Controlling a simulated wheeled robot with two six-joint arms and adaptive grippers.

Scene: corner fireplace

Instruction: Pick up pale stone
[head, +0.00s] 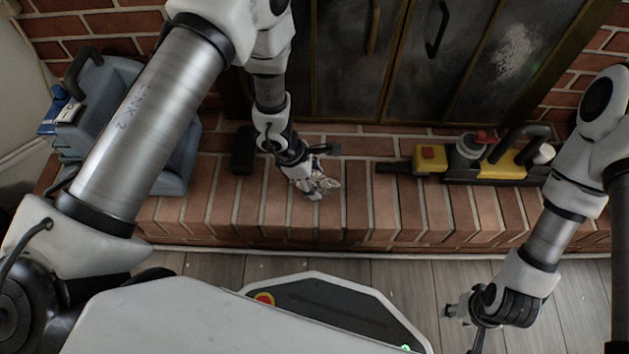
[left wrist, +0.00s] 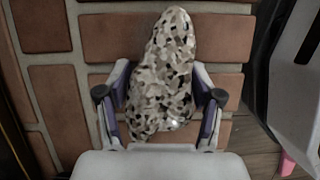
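The pale stone (head: 329,184) is a speckled, elongated lump in white, beige and dark grey on the brick hearth. My left gripper (head: 314,187) is directly over it and hides part of it in the head view. In the left wrist view the stone (left wrist: 165,78) lies lengthwise between the two fingers of my left gripper (left wrist: 161,95).
A grey-blue case (head: 180,150) stands on the hearth at the left. A dark block (head: 243,150) lies left of my left gripper. A yellow and black tool (head: 500,165) lies to the right. Fireplace doors (head: 420,60) rise behind. The hearth's front strip is clear.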

